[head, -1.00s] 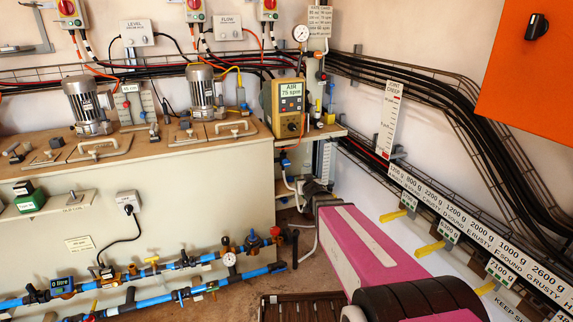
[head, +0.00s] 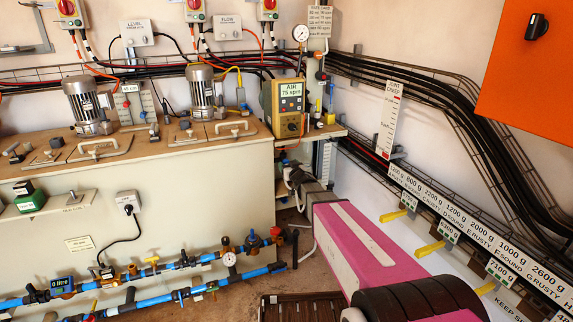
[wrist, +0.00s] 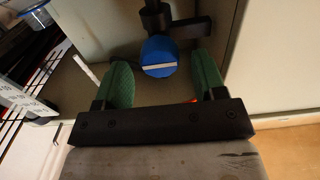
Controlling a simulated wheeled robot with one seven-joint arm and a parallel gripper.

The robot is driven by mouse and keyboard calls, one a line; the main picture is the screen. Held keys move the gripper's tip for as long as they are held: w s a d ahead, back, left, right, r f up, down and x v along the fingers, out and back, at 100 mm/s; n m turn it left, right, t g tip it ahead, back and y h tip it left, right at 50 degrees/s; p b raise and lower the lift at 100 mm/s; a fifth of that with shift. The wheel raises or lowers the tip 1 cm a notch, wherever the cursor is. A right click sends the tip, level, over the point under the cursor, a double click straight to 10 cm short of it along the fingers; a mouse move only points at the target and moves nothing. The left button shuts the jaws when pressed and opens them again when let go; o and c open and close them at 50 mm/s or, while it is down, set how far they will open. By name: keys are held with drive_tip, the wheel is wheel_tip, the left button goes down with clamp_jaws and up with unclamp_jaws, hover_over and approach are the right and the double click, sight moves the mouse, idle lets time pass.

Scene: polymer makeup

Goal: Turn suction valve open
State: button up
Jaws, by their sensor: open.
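A blue round knob or pipe end with a white stripe (wrist: 158,48) shows in the wrist view, on a black fitting (wrist: 157,18) with a black lever-like piece to its right (wrist: 190,28). No label on it is readable, so I cannot tell for sure that it is the suction valve. My gripper (wrist: 163,64) is open, its two green fingers to the left and right of the blue part. No contact shows; whether the fingertips reach its depth is unclear. In the head view my gripper (head: 297,178) is small beside the bench's right end, and the blue part cannot be made out.
A beige bench (head: 190,190) stands left of my arm. Blue pipes with valves (head: 165,270) run low along its front. A yellow air box (head: 288,105) is above my gripper. Labelled signs with yellow handles (head: 430,248) line the right side. A brown slatted crate (head: 300,306) is on the floor.

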drive_tip(key=shift+x, duration=1.35)
drive_tip(key=shift+s, duration=0.1)
drive_tip(key=c, duration=0.9)
drive_tip(key=shift+n, duration=0.4)
drive_tip(key=n, duration=0.4)
drive_tip(key=shift+a, duration=0.1)
drive_tip(key=n, duration=0.4)
drive_tip(key=shift+f, duration=0.1)
drive_tip(key=n, duration=0.5)
drive_tip(key=shift+a, duration=0.1)
drive_tip(key=n, duration=0.4)
drive_tip(key=shift+f, duration=0.15)
